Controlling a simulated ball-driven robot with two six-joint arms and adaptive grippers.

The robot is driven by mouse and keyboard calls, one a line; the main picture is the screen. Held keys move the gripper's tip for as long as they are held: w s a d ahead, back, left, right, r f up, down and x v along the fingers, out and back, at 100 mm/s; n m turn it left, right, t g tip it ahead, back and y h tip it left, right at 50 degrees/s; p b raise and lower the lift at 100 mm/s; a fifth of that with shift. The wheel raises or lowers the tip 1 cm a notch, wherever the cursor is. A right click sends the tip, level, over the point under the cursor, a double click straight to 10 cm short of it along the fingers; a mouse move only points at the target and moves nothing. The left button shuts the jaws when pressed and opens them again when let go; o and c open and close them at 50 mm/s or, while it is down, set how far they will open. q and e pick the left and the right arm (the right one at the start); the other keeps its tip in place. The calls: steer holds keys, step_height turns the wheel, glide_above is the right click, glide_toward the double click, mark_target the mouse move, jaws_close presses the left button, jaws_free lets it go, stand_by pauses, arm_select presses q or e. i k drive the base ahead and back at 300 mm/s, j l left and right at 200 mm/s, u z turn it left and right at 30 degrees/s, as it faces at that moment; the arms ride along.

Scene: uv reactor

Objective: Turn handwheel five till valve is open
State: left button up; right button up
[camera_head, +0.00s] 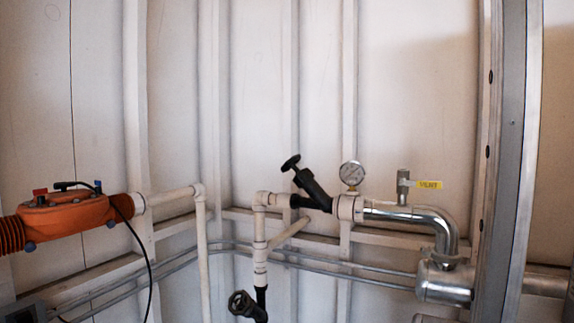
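A black valve with a small handwheel (290,163) sits on the white pipe at the centre, its stem tilted up to the left. A second black handwheel (240,303) shows at the bottom centre, beside a lower black pipe fitting. I cannot read any number on either handwheel, so I cannot tell which is number five. Whether the valves are open or shut does not show. Neither of my grippers is in view.
A round pressure gauge (353,174) and a small tap with a yellow tag (429,185) stand right of the valve. A chrome elbow (440,225) bends down beside a grey upright post (507,160). An orange unit (68,214) with a black cable is at left.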

mark_target(292, 163)
steer(key=i+l+u, duration=0.15)
steer(key=u, duration=0.35)
steer(key=i+l+u, duration=0.1)
steer(key=l+u, duration=0.35)
steer(key=i+l+u, duration=0.1)
steer(key=u, duration=0.4)
steer(key=k+l, duration=0.05)
steer(key=l, duration=0.05)
